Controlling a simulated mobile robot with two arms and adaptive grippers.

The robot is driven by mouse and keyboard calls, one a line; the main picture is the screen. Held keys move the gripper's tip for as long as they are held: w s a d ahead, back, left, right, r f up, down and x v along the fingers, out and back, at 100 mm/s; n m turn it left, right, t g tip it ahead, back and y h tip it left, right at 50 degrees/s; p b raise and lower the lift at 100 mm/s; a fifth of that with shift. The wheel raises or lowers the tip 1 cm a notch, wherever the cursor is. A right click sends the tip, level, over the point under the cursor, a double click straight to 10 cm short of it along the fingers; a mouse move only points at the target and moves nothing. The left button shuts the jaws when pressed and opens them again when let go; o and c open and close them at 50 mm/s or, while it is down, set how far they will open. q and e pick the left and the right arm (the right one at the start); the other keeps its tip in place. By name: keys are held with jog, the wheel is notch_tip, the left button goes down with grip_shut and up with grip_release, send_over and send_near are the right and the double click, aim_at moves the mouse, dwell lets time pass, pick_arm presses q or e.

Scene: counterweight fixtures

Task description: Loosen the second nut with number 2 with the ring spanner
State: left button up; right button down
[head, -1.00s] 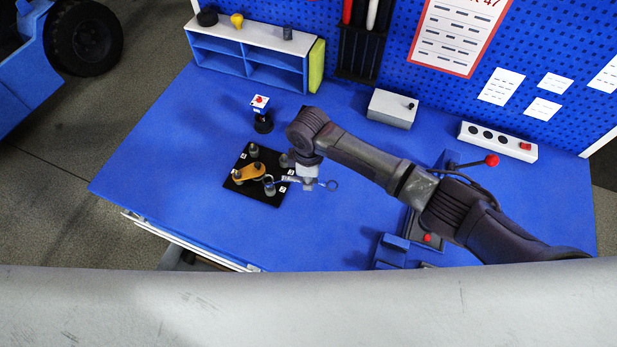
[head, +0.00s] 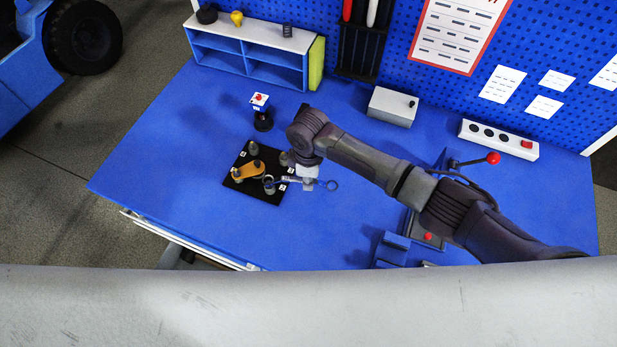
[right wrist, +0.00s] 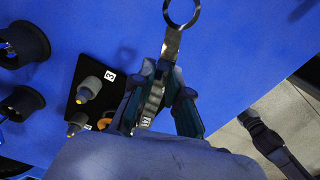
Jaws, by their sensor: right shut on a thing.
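The ring spanner (head: 323,184) is a thin grey tool with a ring at each end. My right gripper (head: 305,182) is shut on its shaft. One ring is free to the right; the other is over or beside a grey post with a nut (head: 270,189) at the right front of the black plate (head: 264,196). I cannot tell whether it encloses the nut. White number tags on the plate are too small to read in the head view. In the right wrist view the gripper (right wrist: 160,100) holds the spanner (right wrist: 173,42), and fingers hide its plate-side end. My left gripper is out of view.
An orange link (head: 249,171) lies across posts on the plate. A grey box (head: 392,107) and a blue shelf (head: 247,67) stand at the back. The table left of the plate is clear.

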jog(key=shift+f+b, duration=0.55)
jog(key=shift+f, duration=0.45)
dwell(0.3)
dwell(0.5)
jog(key=shift+w+f+n+b, duration=0.15)
jog(key=shift+w+n+b, duration=0.6)
jog(key=shift+b, duration=0.1)
jog(key=shift+w+n+b, duration=0.65)
jog(key=shift+w+b, duration=0.05)
jog(key=shift+w+a+n, duration=0.1)
jog(key=shift+w+n, duration=0.1)
jog(key=shift+n, duration=0.1)
jog(key=shift+s+r+p, duration=0.1)
jog(key=shift+r+p, duration=2.05)
jog(key=shift+r, duration=0.1)
notch_tip(320, 180, up, 3)
jog(key=p, duration=0.3)
